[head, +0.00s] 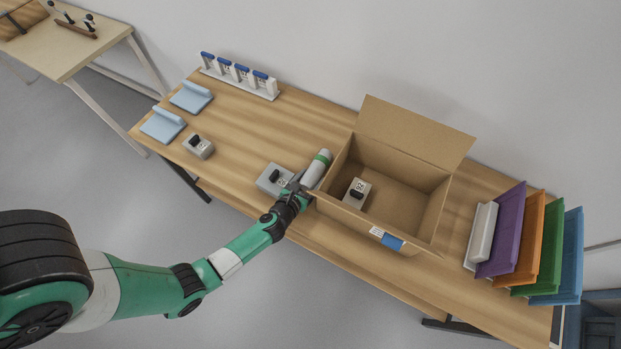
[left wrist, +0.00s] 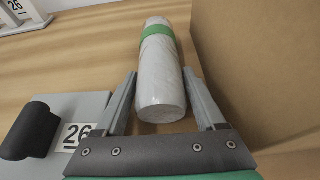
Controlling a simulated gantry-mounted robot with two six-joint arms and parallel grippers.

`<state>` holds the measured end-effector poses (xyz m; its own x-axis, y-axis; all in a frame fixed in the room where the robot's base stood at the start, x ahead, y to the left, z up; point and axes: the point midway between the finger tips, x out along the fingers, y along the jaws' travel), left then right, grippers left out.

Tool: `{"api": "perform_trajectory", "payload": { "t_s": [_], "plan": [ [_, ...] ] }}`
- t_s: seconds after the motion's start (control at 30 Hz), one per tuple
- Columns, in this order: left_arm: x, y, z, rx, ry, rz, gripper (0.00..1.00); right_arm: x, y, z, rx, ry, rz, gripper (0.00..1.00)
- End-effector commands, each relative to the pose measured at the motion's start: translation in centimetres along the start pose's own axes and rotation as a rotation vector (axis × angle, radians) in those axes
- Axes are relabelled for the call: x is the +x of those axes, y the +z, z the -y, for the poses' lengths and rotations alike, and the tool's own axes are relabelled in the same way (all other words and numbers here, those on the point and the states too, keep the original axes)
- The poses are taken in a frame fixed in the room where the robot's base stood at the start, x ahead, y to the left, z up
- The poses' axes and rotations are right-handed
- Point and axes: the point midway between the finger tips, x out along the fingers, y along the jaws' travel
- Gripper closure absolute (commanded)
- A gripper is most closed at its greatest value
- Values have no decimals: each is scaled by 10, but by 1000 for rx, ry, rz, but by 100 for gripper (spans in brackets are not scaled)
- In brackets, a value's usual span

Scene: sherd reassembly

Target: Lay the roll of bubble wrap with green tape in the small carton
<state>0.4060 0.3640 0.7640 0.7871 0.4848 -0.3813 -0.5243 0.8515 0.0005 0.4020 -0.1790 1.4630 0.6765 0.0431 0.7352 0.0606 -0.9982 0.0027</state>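The roll of bubble wrap (head: 317,169) is a pale grey cylinder with a green tape band. It lies on the table just left of the small carton, and it also shows in the left wrist view (left wrist: 160,75). The small carton (head: 341,213) is open, with its back flap raised. My left gripper (head: 298,185) is at the near end of the roll. In the left wrist view its fingers (left wrist: 163,105) are apart, one on each side of the roll's near end, with gaps visible. My right gripper is not in view.
A grey block marked 26 (head: 270,178) sits close left of my left gripper. Another grey block (head: 357,191) stands inside the carton at its left. A third block (head: 198,146) and light blue stands (head: 192,97) are at left. Coloured panels (head: 500,232) stand at right.

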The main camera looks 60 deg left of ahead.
Motion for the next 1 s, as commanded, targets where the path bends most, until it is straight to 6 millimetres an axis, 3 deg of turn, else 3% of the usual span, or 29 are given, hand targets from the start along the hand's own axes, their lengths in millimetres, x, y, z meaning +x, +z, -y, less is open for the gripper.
{"api": "perform_trajectory", "payload": {
  "t_s": [0.27, 0.63, 0.9, 1.0],
  "plan": [
    [-11, 4, 0, 1, 0, -2, 28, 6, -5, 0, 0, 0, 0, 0],
    [-96, 4, 0, 4, -4, -2, 28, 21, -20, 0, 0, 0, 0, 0],
    [-122, 3, 0, 1, 0, 0, 28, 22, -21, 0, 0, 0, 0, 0],
    [-122, 3, 0, 0, 1, 0, 14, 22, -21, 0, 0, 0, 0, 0]
  ]
}}
